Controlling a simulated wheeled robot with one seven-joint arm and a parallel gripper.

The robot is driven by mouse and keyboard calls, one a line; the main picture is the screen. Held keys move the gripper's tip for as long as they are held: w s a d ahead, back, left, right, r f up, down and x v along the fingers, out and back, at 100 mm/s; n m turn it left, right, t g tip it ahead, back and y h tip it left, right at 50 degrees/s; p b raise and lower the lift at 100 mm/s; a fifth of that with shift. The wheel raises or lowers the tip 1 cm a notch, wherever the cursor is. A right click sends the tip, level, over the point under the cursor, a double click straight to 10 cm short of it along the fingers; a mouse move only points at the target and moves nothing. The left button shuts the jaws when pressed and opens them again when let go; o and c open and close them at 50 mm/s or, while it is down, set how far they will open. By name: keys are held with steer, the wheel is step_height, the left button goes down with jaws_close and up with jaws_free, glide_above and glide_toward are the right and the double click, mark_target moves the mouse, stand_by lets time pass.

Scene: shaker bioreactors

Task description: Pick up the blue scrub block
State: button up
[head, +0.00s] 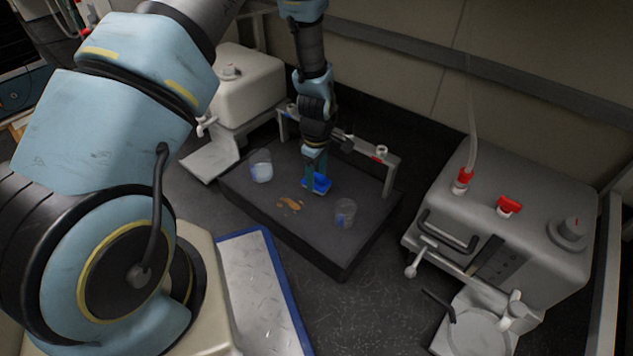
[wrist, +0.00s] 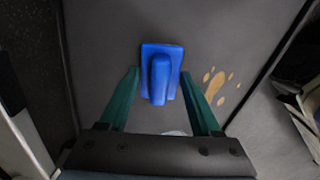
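The blue scrub block (head: 317,184) lies on the dark shaker platform (head: 333,254). In the wrist view the scrub block (wrist: 161,75) is a blue plate with a raised rounded grip along its middle. My gripper (head: 314,170) points down over it. In the wrist view my gripper's green fingers (wrist: 160,76) stand apart, one on each side of the block, with visible gaps to its grip. The gripper is open and holds nothing. Whether the fingertips are level with the grip is hard to tell.
A clear beaker (head: 261,166) stands left of the block and another beaker (head: 345,213) stands to its right. Brown stains (head: 289,204) mark the platform in front, also in the wrist view (wrist: 216,86). A grey rail (head: 388,178) stands behind. A grey machine (head: 510,215) is at right.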

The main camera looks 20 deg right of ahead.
mark_target(316, 174)
steer(key=c, duration=0.9)
step_height(316, 174, up, 10)
steer(key=p, duration=0.5)
steer(key=o, duration=0.8)
steer(key=c, duration=0.6)
steer(key=shift+w, duration=0.1)
